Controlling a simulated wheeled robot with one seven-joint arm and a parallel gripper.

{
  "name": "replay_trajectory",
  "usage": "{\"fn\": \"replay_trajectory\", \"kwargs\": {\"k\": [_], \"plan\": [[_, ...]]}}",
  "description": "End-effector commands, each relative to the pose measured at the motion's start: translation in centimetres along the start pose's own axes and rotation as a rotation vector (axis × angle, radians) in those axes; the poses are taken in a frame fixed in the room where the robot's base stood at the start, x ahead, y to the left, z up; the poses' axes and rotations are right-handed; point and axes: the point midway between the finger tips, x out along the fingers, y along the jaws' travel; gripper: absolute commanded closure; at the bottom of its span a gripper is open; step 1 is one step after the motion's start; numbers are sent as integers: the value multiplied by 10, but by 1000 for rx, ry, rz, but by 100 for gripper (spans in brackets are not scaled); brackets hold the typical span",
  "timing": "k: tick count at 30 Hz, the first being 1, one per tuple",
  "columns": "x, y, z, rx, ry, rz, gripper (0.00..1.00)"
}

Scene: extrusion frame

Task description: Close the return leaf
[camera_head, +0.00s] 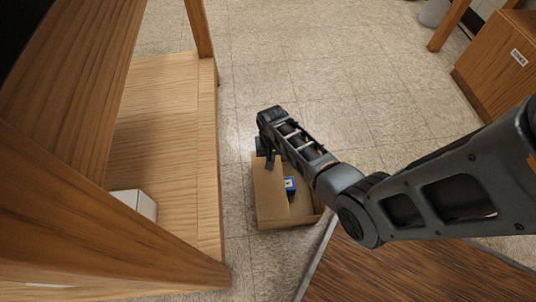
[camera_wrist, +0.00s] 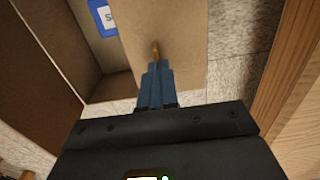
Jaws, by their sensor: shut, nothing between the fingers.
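A tan box (camera_head: 299,219) stands on the floor in the head view, and its open interior (camera_wrist: 60,50) fills the upper left of the wrist view. A flat tan leaf (camera_head: 268,190) covers its left part; the right part is open. The leaf also shows in the wrist view (camera_wrist: 185,30). My gripper (camera_head: 261,147) is over the far end of the box. In the wrist view its blue fingers (camera_wrist: 157,68) are shut and empty, pointing at the leaf. A small brown piece (camera_wrist: 156,48) shows at the fingertips; I cannot tell whether they touch it.
A blue item with a white label (camera_head: 290,184) lies inside the box. A wooden shelf unit (camera_head: 207,150) stands to the left with a white box (camera_head: 146,206) on it. A dark wooden surface (camera_head: 390,272) is at the near right. Tiled floor (camera_head: 300,60) beyond is clear.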

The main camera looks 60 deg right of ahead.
Motion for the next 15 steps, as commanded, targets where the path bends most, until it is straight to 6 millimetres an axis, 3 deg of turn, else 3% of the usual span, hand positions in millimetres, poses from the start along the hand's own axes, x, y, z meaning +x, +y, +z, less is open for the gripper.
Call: {"fn": "replay_trajectory", "kwargs": {"k": [8,15], "plan": [[-13,-2,-1,-1,2,-3,100],[-42,-1,0,-2,-1,0,100]]}}
